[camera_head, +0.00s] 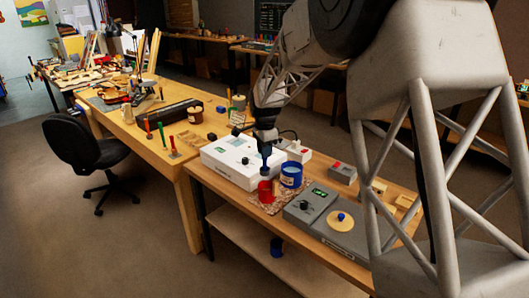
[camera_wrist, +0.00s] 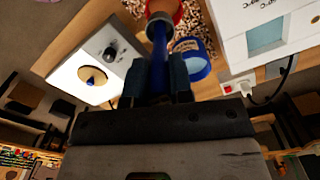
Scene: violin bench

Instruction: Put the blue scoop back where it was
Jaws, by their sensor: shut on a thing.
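My gripper (camera_head: 265,141) is shut on the blue scoop (camera_head: 266,158), near its handle, and holds it upright. In the wrist view, the fingers of my gripper (camera_wrist: 158,78) are either side of the scoop's blue shaft (camera_wrist: 159,42). The scoop's lower end, with a pale part, is right above or at the mouth of a red cup (camera_head: 266,191); I cannot tell whether it is inside. The red cup also shows at the top of the wrist view (camera_wrist: 164,7). A blue tub (camera_head: 291,178) stands just right of the red cup; it also shows in the wrist view (camera_wrist: 197,69).
The cup and tub stand on a speckled mat (camera_head: 264,206). A white device (camera_head: 222,163) is behind to the left, and a grey box with a dial (camera_head: 308,206) is to the right.

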